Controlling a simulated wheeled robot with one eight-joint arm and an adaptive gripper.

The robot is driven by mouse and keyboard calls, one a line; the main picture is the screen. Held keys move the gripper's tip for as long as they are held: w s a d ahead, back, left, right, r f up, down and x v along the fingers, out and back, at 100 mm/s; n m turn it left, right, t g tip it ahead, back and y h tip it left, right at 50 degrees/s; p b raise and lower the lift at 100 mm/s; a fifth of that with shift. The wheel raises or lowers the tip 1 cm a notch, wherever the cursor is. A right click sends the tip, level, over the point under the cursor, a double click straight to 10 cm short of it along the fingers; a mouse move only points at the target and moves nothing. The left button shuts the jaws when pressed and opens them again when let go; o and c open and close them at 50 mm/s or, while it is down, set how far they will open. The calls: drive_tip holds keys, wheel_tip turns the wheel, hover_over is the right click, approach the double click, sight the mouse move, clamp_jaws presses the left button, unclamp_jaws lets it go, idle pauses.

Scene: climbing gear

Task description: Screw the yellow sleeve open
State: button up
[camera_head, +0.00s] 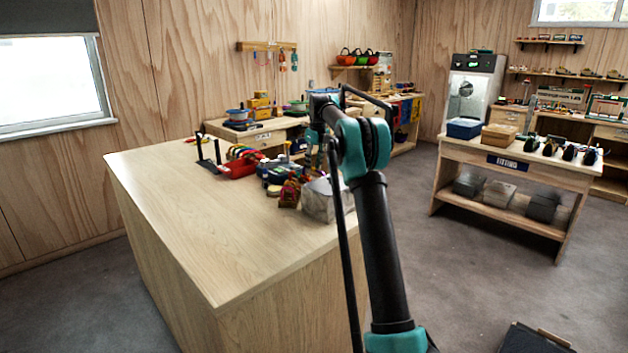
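I cannot pick out the yellow sleeve for certain at this size. A red item with small yellow and multicoloured parts (241,164) lies on the wooden counter (190,230), near its far side. My teal and black arm rises from the bottom and bends over the counter's right side. My gripper (319,143) appears to point down at the arm's far end, above the cluttered right part of the counter. Its fingers are small and partly hidden by the arm, so I cannot tell whether they are open or hold anything.
A grey block (322,203) and dark red and brown items (290,192) sit at the counter's right edge. A black upright stand (208,155) is at its far left. The counter's near left is bare. A fitting bench (515,170) stands right across open floor.

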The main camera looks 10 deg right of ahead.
drive_tip(key=shift+w+d, duration=0.45)
drive_tip(key=shift+d, duration=0.15)
idle(0.5)
drive_tip(key=shift+f, duration=1.4)
drive_tip(key=shift+s+a, duration=0.45)
drive_tip(key=shift+a, duration=0.2)
drive_tip(key=shift+r, duration=0.1)
